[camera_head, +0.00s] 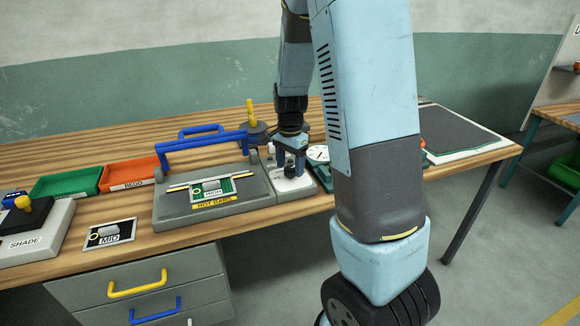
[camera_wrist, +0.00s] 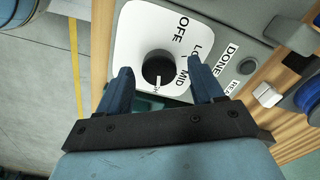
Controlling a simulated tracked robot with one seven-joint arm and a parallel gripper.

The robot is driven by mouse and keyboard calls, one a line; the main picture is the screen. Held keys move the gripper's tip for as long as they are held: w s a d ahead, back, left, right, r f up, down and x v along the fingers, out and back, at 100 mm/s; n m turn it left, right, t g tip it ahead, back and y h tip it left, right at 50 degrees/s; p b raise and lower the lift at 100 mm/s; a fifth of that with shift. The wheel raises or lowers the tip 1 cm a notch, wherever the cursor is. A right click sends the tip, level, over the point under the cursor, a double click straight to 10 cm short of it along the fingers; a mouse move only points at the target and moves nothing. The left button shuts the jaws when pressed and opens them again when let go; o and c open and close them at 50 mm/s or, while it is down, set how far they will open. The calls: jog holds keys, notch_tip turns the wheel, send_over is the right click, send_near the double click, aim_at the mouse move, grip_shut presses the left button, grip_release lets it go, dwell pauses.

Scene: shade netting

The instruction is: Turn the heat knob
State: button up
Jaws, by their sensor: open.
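The heat knob (camera_wrist: 158,68) is a round black knob on a white dial plate (camera_wrist: 140,35) marked OFF, LO and MID. Its white pointer mark faces the bottom of the wrist view, toward my gripper's palm. The label there is too small to read surely. In the head view the knob (camera_head: 291,170) sits on the light panel at the right of the grey hot-bar machine (camera_head: 215,212). My gripper (camera_wrist: 160,66) is open, one blue finger on each side of the knob, with visible gaps. In the head view my gripper (camera_head: 290,157) points down over the knob.
A DONE label (camera_wrist: 230,53) and a dark button (camera_wrist: 247,66) are beside the dial. The machine's blue handle (camera_head: 200,143) rises left of my gripper. A card marked HIGH (camera_head: 212,188) lies on the machine, a MID card (camera_head: 109,234) on the bench. An orange tray (camera_head: 128,175) stands behind.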

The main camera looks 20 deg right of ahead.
aim_at(290, 168)
notch_tip(290, 168, up, 13)
dwell(0.4)
jog(key=shift+f, duration=0.1)
jog(key=s+a+r+n+t, duration=0.1)
jog(key=s+r+n+t, duration=0.1)
jog(key=s, duration=0.6)
jog(key=s+a+r+n+t, duration=0.1)
jog(key=s+a+r+n, duration=0.1)
jog(key=s+r+n, duration=0.3)
jog(key=s+a+r+n+t, duration=0.1)
jog(key=s+n, duration=0.4)
jog(key=s, duration=0.6)
notch_tip(290, 168, up, 2)
jog(key=shift+a+r+n+t, duration=0.3)
jog(key=shift+a+t, duration=0.1)
jog(key=shift+t, duration=0.4)
